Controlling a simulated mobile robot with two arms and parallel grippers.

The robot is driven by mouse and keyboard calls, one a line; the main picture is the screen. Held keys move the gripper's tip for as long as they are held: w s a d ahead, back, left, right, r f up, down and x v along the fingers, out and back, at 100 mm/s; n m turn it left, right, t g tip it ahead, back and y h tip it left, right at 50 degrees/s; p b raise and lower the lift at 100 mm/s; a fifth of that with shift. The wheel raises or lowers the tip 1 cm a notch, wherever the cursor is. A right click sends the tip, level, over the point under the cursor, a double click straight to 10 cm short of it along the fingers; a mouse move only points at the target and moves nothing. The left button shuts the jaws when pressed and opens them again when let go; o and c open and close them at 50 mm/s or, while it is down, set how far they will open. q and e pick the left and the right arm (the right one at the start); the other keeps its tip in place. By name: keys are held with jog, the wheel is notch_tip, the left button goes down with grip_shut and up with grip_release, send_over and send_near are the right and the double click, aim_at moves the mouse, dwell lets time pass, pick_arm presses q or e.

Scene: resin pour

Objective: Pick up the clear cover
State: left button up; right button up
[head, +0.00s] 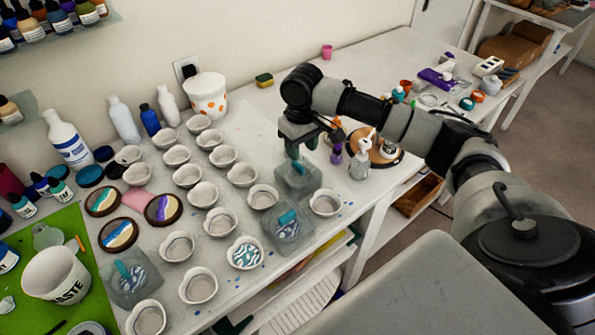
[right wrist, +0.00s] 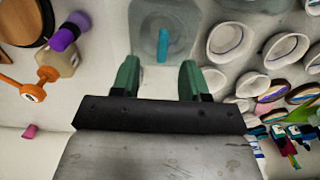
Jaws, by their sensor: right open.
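A clear square cover (head: 308,183) with a teal handle stands on the white table below my right gripper (head: 302,145). In the right wrist view the same cover (right wrist: 146,36) and its upright teal handle (right wrist: 163,45) lie just beyond the open green fingers (right wrist: 158,72). The fingers are apart, with nothing between them. A second clear cover (head: 273,232) sits nearer over a patterned piece. A third clear cover (head: 150,290) stands at the lower left, also over a patterned piece. My left gripper is not in view.
Rows of small white cups (head: 221,221) fill the table left of the covers; one cup (head: 325,202) stands close to the right of the first cover. A pump bottle (head: 359,165) and a round wooden board (head: 385,157) are further right. Paint bottles line the wall.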

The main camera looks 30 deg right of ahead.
aim_at(298, 164)
jog(key=shift+f, duration=0.35)
jog(key=shift+w+a+f, duration=0.1)
jog(key=shift+w+f, duration=0.05)
jog(key=shift+f, duration=0.2)
jog(key=f, duration=0.1)
jog(key=f+p, duration=0.1)
jog(key=f, duration=0.1)
jog(key=shift+w+a+f, duration=0.15)
jog(key=shift+w+f, duration=0.1)
jog(key=shift+f, duration=0.55)
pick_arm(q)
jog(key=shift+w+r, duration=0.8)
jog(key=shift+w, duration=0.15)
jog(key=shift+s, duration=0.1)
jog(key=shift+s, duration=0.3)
pick_arm(e)
grip_shut()
